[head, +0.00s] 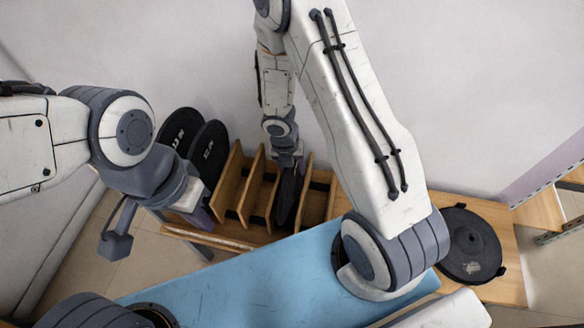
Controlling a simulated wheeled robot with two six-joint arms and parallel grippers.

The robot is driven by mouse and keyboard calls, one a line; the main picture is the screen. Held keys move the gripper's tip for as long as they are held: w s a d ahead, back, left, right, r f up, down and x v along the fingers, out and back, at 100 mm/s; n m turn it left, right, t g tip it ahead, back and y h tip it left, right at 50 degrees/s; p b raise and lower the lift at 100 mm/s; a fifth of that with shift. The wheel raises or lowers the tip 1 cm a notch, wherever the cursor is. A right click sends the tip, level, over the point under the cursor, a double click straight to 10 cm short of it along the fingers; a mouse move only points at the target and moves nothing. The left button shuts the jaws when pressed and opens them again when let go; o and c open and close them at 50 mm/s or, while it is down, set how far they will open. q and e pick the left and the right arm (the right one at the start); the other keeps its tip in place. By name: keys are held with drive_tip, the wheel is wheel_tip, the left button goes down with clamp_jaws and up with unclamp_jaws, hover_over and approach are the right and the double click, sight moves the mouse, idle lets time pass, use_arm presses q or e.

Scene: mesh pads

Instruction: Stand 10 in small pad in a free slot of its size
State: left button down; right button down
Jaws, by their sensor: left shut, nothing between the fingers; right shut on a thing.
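My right gripper (287,160) points down over the wooden slotted rack (231,178) and is shut on a dark round pad, which I take as the 10 in small pad (287,197). The pad is upright and seen nearly edge-on, between two wooden dividers, with its lower edge down in the slot. I cannot tell if it touches the slot floor. Its label is not visible. Slots to its left and right look empty. My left gripper (196,214) is shut and empty, at the rack's left front end, apart from the pad.
Two larger black pads (180,131) with white lettering stand upright at the rack's left end. A black round pad or lid (471,244) lies flat on the wooden table (505,288) at right. A blue surface (250,283) lies in front. The wall is close behind the rack.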

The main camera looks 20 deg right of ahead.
drive_tip(key=shift+c, duration=1)
unclamp_jaws()
drive_tip(key=r+p, duration=0.2)
drive_tip(key=r, duration=0.1)
drive_tip(key=a+r+p, duration=0.1)
drive_tip(key=r+p, duration=0.1)
drive_tip(key=r, duration=0.1)
drive_tip(key=r+p, duration=0.2)
drive_tip(key=r, duration=0.1)
drive_tip(key=shift+a+p, duration=0.15)
drive_tip(key=shift+p, duration=0.2)
drive_tip(key=shift+a+r+p, duration=0.15)
drive_tip(key=shift+r+p, duration=0.2)
drive_tip(key=shift+r, duration=0.4)
